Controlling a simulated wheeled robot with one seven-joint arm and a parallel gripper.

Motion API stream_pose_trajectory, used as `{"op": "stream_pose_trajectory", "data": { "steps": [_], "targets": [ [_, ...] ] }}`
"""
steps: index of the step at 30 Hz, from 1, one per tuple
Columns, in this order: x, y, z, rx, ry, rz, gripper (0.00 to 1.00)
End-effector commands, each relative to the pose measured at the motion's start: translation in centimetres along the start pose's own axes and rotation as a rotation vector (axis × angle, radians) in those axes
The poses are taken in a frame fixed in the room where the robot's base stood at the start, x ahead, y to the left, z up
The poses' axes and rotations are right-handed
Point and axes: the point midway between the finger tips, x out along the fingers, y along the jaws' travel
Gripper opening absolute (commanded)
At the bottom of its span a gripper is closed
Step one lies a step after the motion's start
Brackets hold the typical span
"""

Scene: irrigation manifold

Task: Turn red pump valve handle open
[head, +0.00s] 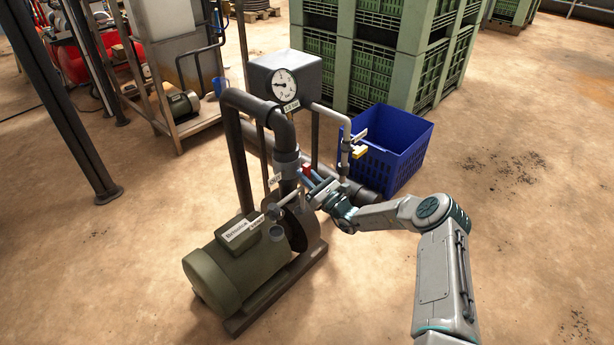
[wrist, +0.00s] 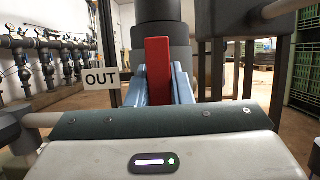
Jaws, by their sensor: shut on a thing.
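The red pump valve handle (wrist: 158,70) stands upright in the middle of the wrist view, in front of a dark grey pipe. My gripper (wrist: 159,84) has one blue finger on each side of the handle and is shut on it. In the head view, a small red part of the handle (head: 306,169) shows beside the vertical pipe, above the green pump motor (head: 222,272). My gripper (head: 313,178) reaches it from the right. The handle's lower part is hidden behind my wrist in the wrist view.
A pressure gauge (head: 284,84) sits on a grey box above the pipes. A thin pipe with a yellow-handled tap (head: 358,152) stands just right of the handle. A blue crate (head: 402,150) is behind it. An OUT sign (wrist: 101,78) is left of the handle. The floor at right is clear.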

Motion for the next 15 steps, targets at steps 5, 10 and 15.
{"op": "stream_pose_trajectory", "data": {
  "steps": [5, 10, 15],
  "targets": [
    [-0.01, 0.19, -0.13, -0.001, 0.003, 0.005, 0.00],
    [-0.01, 0.19, -0.13, 0.000, 0.003, 0.004, 0.00],
    [-0.02, 0.12, -0.09, 0.000, 0.002, 0.003, 0.41]
  ]
}}
